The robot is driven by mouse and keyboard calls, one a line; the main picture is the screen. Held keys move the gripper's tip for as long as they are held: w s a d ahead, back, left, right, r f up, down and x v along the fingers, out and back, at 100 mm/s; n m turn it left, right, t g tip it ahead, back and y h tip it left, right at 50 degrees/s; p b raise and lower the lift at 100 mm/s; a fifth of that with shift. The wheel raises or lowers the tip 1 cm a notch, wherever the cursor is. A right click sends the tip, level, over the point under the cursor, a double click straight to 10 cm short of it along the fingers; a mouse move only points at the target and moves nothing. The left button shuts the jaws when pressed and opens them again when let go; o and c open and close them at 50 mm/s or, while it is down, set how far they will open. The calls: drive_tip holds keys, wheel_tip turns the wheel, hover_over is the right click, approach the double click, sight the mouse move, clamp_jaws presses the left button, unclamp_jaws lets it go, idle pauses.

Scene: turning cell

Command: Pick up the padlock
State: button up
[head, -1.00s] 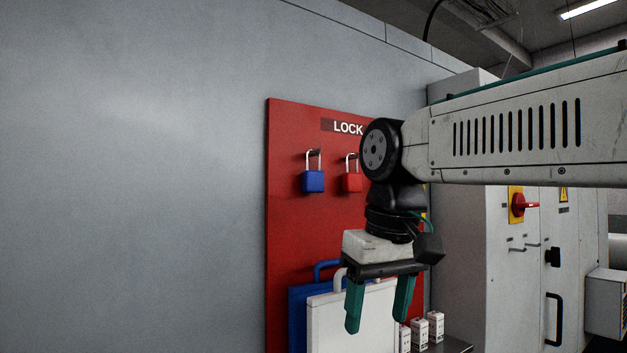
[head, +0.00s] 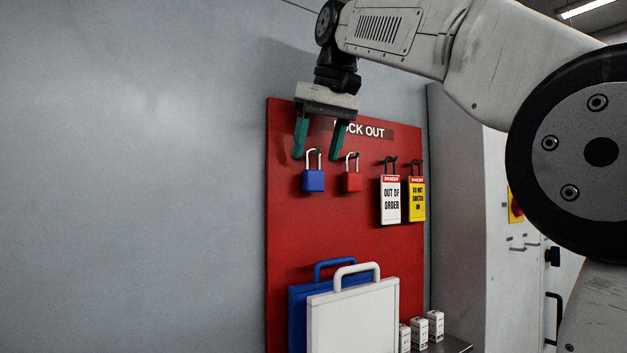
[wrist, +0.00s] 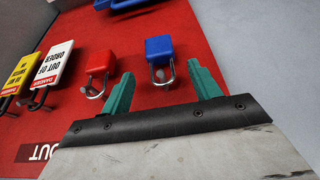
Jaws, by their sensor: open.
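A blue padlock (head: 313,181) and a red padlock (head: 352,182) hang by their shackles on hooks on a red board (head: 290,225). In the wrist view the blue padlock (wrist: 159,48) lies between and beyond my fingertips, and the red padlock (wrist: 100,64) is just left of the left finger. My gripper (head: 317,158) is open and empty, with teal fingers pointing down. In the head view its fingertips are near the height of the shackles, one on each side of the blue padlock's shackle. I cannot tell how far they are from the board.
A white tag (head: 390,203) and a yellow tag (head: 416,202) hang to the right of the padlocks. A blue case (head: 297,320) and a white panel with a handle (head: 350,320) stand below. Small white boxes (head: 420,333) sit at lower right. The left wall is bare.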

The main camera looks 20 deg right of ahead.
sight(312, 170)
drive_tip(key=x, duration=0.5)
drive_tip(key=shift+s+a+f, duration=0.1)
drive_tip(key=shift+s, duration=0.05)
drive_tip(key=c, duration=1.1)
drive_tip(key=shift+r, duration=0.6)
drive_tip(key=shift+s+r, duration=0.2)
drive_tip(key=shift+s, duration=0.05)
drive_tip(key=s+d, duration=0.3)
drive_tip(key=s, duration=1.4)
drive_tip(key=shift+d, duration=0.2)
